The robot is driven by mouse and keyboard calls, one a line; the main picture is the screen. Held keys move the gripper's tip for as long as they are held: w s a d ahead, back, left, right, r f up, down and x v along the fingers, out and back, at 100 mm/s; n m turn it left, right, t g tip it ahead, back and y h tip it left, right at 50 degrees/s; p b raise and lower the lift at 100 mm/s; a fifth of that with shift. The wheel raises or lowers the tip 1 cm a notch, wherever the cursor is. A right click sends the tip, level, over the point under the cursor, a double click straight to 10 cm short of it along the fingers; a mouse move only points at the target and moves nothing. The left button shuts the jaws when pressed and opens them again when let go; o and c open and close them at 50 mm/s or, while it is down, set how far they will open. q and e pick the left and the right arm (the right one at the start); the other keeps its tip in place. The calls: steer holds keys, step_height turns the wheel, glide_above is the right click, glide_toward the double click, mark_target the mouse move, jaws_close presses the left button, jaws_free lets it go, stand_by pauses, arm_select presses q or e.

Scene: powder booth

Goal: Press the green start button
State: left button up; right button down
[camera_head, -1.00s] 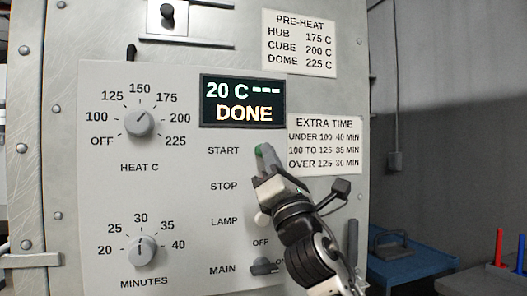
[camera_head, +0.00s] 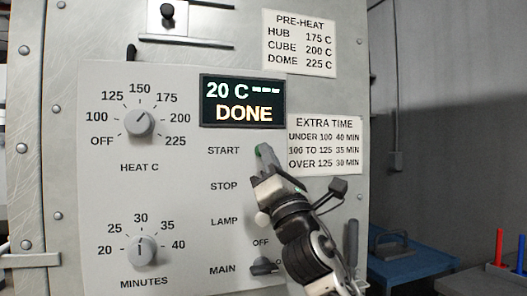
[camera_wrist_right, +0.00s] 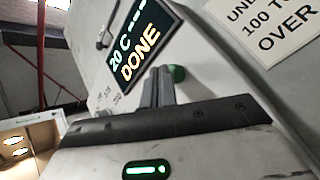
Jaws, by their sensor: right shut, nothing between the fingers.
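The green start button (camera_head: 259,149) is on the grey control panel (camera_head: 180,90), beside the word START. Most of it is hidden behind my right gripper (camera_head: 262,152) in the head view. My right gripper is shut and empty, with its fingertips at the button. In the right wrist view the green button (camera_wrist_right: 177,73) shows just beside the closed fingertips (camera_wrist_right: 158,74). I cannot tell whether they touch. The display (camera_head: 242,101) reads 20 C, dashes and DONE. My left gripper is not in view.
The heat knob (camera_head: 139,123) and minutes knob (camera_head: 141,250) are on the left of the panel.

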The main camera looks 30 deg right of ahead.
steer(key=shift+w+d, duration=0.15)
steer(key=shift+w, duration=0.25)
stand_by(0.8)
steer(key=shift+s+a, duration=0.2)
steer(key=shift+s, duration=0.6)
steer(key=s, duration=0.2)
steer(key=s+a+p, duration=0.1)
steer(key=s, duration=0.2)
steer(key=shift+a+p, duration=0.1)
steer(key=shift+p, duration=0.2)
steer(key=shift+w, duration=0.1)
stand_by(0.7)
